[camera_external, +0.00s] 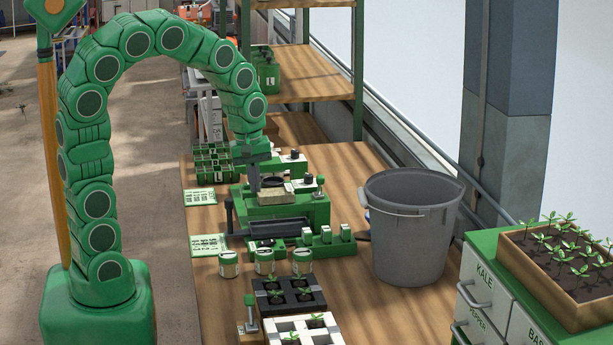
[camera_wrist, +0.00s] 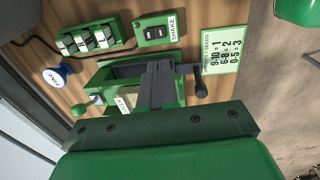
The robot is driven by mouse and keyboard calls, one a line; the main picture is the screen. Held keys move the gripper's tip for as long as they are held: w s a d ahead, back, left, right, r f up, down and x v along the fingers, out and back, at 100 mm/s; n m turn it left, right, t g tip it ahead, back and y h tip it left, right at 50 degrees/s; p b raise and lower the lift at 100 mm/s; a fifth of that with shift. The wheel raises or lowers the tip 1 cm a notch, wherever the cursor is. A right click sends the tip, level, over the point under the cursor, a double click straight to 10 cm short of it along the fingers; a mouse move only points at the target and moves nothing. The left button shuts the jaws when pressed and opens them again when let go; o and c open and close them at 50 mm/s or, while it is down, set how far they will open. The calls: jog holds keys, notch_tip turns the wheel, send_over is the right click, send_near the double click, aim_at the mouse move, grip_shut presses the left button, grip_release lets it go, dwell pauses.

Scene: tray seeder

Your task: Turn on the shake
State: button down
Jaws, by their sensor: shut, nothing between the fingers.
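The SHAKE switch (camera_wrist: 157,29) is a small green box with a black rocker and a white label, at the top of the wrist view. In the outside view it appears to be the low green box (camera_external: 266,245) in front of the seeder. I cannot tell which way its rocker is set. The green seeder (camera_external: 290,212) stands on the wooden table, with a crank handle (camera_wrist: 201,84) on its side. My gripper (camera_external: 254,188) is shut and empty over the seeder, apart from the switch. Its grey fingers (camera_wrist: 158,70) hide part of the seeder in the wrist view.
Several lettered switches (camera_wrist: 88,40) sit beside the SHAKE switch. Labelled pots (camera_external: 264,262) and a black seedling tray (camera_external: 288,308) stand in front. A grey bucket (camera_external: 412,245) stands to the right. A number card (camera_wrist: 223,50) lies flat.

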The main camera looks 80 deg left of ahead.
aim_at(271, 240)
jog(key=shift+w, duration=0.1)
jog(key=shift+w+a+r+t, duration=0.1)
jog(key=shift+w+a+t, duration=0.15)
jog(key=shift+w, duration=0.4)
jog(key=f, duration=0.4)
jog(key=w+f, duration=0.1)
jog(key=f, duration=0.4)
jog(key=w+f, duration=0.1)
jog(key=f, duration=0.3)
jog(key=shift+d+f, duration=0.1)
jog(key=shift+f, duration=0.25)
jog(key=shift+f, duration=0.1)
